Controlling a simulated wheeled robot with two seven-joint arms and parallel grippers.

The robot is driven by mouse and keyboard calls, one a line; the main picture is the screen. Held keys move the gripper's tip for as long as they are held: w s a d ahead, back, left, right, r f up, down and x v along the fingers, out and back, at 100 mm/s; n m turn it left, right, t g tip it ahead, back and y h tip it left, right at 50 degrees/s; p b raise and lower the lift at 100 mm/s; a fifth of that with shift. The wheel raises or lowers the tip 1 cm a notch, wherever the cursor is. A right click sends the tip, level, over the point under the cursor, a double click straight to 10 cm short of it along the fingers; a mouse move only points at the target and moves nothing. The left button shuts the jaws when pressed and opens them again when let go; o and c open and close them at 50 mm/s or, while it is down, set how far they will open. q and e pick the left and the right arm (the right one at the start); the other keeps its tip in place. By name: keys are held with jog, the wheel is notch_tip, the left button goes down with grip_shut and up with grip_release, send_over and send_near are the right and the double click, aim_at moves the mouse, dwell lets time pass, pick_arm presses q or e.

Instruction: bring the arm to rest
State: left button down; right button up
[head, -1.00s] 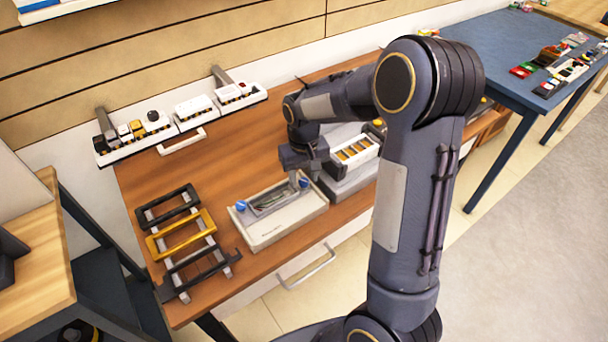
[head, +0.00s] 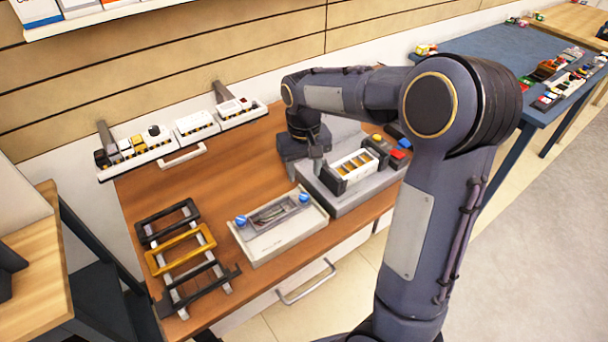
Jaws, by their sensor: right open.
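My right arm comes in from the lower right and reaches over the wooden table (head: 205,185). My right gripper (head: 312,176) points down at the arm's end, beside the left side of a grey machine (head: 350,200) with a white slotted insert (head: 356,165). The gripper is open, and I see nothing held in it; its fingers are partly hidden. My left gripper is not in view.
A rack (head: 181,243) with black and yellow frames stands on the table's left. A red button (head: 399,154) is on the right. A blue table (head: 480,55) with several small items stands farther right.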

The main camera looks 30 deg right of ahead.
dwell(0.4)
jog(key=s+a+r+t+y, duration=0.2)
jog(key=s+a, duration=0.2)
jog(key=s, duration=0.7)
jog(key=s+a+r+t+y, duration=0.1)
jog(key=s+a+t, duration=0.2)
jog(key=s, duration=0.8)
jog(key=shift+a+r+n+t+y, duration=0.3)
jog(key=shift+a+r+y, duration=0.1)
jog(key=shift+a, duration=0.25)
